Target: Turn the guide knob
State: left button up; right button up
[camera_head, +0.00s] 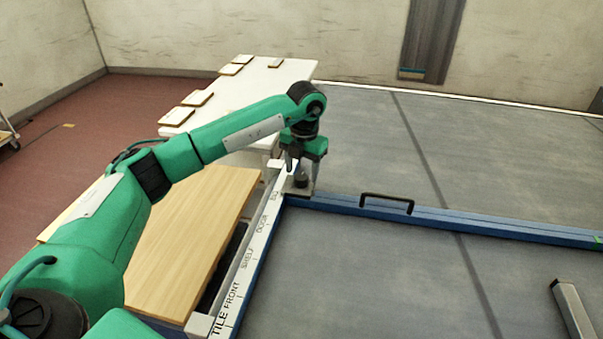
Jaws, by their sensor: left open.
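The guide knob (301,181) is a small dark knob on a grey plate at the corner where the white labelled rail meets the blue rail. My left gripper (302,172) points down over it. Its jaws are open, with one finger on each side of the knob. I cannot tell whether the fingers touch it. The gripper hides part of the knob's top. My right gripper is not in view.
The white rail (244,268) carries printed words. A blue rail (470,222) with a black handle (387,203) runs right. A wooden board (190,235) lies left, below my arm. A white table (262,85) with several tiles stands behind. A grey bar (573,310) is lower right.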

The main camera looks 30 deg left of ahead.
aim_at(304, 177)
pick_arm(q)
notch_tip(304, 177, up, 12)
jog(key=b, duration=0.1)
jog(key=shift+d+b, duration=0.3)
jog(key=shift+d, duration=0.05)
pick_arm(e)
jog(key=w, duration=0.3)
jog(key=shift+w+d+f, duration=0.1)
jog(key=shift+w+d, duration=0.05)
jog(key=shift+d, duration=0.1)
pick_arm(q)
jog(key=shift+r, duration=0.1)
